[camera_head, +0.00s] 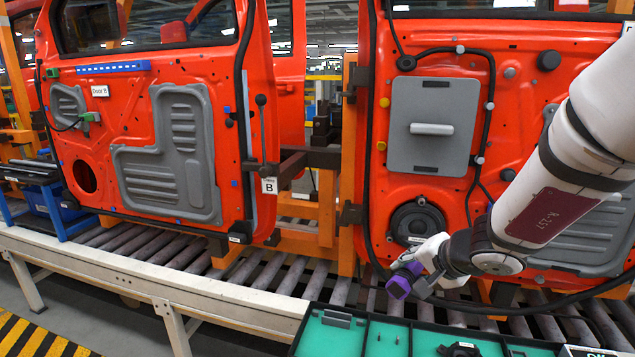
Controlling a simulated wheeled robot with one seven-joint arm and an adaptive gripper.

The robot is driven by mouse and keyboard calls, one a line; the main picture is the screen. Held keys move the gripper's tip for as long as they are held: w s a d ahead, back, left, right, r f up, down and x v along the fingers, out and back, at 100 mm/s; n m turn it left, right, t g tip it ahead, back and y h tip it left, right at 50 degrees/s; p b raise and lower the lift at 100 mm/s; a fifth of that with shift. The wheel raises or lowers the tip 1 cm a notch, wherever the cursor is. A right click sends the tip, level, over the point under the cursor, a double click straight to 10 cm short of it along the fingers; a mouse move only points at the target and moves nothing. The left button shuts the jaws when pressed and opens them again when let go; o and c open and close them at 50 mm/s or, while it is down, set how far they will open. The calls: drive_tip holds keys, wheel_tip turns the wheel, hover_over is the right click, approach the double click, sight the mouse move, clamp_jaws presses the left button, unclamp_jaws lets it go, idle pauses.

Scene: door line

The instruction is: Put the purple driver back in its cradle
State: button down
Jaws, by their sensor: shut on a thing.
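The purple driver (400,283) is held in my gripper (418,273), which is shut on it. Its purple end points down and left; the rest of it is largely hidden by the gripper. My gripper is in front of the lower part of the right door, above the rollers and behind the far edge of the green-lined tray (385,341). The tray is cut off by the bottom of the picture. I cannot tell which part of it, if any, is the driver's cradle.
Two orange-red doors, the left door (140,92) and the right door (535,75), stand over the roller conveyor (262,273). A dark item (460,349) lies in the tray. A blue rack (45,198) stands at far left.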

drive_tip(key=shift+a, duration=0.35)
drive_tip(key=shift+w+f, duration=0.15)
drive_tip(key=w+f+n+g+b, duration=0.1)
drive_tip(key=w+f+n+b, duration=0.15)
drive_tip(key=f+b, duration=0.65)
drive_tip(key=w+f+n+g+b, duration=0.25)
drive_tip(key=f+b, duration=0.35)
drive_tip(key=f, duration=0.7)
drive_tip(key=b, duration=0.5)
hover_over(384, 357)
drive_tip(key=s, duration=0.2)
drive_tip(key=shift+t+h, duration=0.3)
drive_tip(key=shift+t, duration=0.05)
drive_tip(key=f, duration=0.6)
drive_tip(key=shift+w+d, duration=0.25)
drive_tip(key=shift+d, duration=0.1)
wheel_tip(384, 357, down, 3)
drive_tip(key=b, duration=0.4)
drive_tip(key=shift+f, duration=0.1)
drive_tip(key=shift+s+f+b, duration=0.15)
drive_tip(key=shift+f+b, duration=0.3)
drive_tip(key=shift+b, duration=0.25)
drive_tip(key=c, duration=1)
unclamp_jaws()
drive_tip(key=shift+a, duration=0.1)
